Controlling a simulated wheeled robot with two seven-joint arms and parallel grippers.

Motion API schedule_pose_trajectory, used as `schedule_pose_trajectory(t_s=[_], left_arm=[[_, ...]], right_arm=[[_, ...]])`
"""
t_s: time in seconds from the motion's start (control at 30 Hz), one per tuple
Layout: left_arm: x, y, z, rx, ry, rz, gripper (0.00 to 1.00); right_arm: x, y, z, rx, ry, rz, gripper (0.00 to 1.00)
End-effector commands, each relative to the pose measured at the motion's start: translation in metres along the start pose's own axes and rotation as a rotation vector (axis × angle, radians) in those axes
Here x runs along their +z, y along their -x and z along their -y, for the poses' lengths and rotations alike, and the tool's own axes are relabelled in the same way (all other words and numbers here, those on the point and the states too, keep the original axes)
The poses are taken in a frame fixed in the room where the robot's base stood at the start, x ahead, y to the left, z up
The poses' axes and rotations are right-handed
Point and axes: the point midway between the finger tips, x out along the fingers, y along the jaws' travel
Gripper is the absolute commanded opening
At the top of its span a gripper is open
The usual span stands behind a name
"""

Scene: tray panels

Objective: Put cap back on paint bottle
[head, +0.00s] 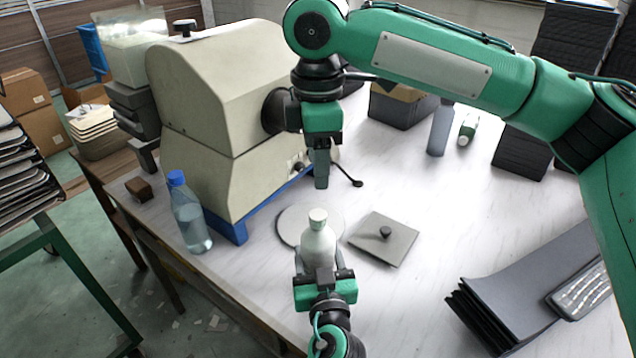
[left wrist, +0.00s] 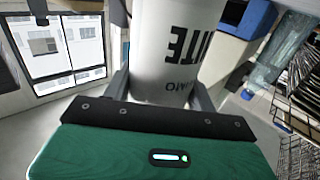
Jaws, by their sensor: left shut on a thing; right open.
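The white paint bottle (head: 319,243) stands upright near the table's front, in front of the beige machine. A pale greenish cap (head: 318,216) shows at its top; I cannot tell how firmly it sits. My left gripper (head: 323,271) is shut on the bottle's lower body from the front. In the left wrist view the bottle (left wrist: 172,50) fills the space between the fingers, its dark lettering upside down; its top is out of that view. My right gripper (head: 321,184) is open and empty, pointing down above and behind the bottle, apart from the cap.
A round pale disc (head: 291,226) lies beside the bottle. A grey square plate with a black knob (head: 397,247) lies to the right. A blue-capped water bottle (head: 190,220) stands left, by the machine (head: 215,110). Dark folders (head: 510,300) lie right. The table between is clear.

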Motion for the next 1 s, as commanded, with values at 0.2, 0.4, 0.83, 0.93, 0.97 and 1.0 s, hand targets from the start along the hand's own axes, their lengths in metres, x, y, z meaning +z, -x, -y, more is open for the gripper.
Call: schedule_pose_trajectory(t_s=[0.2, 0.4, 0.83, 0.93, 0.97, 1.0], left_arm=[[0.0, 0.0, 0.0, 0.0, 0.0, 0.0, 0.0], [0.0, 0.0, 0.0, 0.0, 0.0, 0.0, 0.0], [0.0, 0.0, 0.0, 0.0, 0.0, 0.0, 0.83], [0.001, 0.002, 0.0, 0.0, 0.0, 0.0, 0.83], [0.001, 0.004, 0.0, 0.0, 0.0, 0.0, 0.83], [0.001, 0.008, 0.0, 0.001, 0.001, 0.001, 0.83]], right_arm=[[0.0, 0.016, 0.0, 0.001, 0.001, 0.0, 0.52], [0.0, 0.017, 0.0, 0.0, 0.001, 0.0, 0.52], [0.0, 0.017, 0.0, 0.0, 0.001, 0.0, 0.52], [0.0, 0.016, 0.0, 0.0, 0.001, 0.0, 0.52], [0.0, 0.015, 0.0, 0.0, 0.001, 0.0, 0.52], [0.0, 0.014, 0.0, 0.0, 0.001, 0.0, 0.52]])
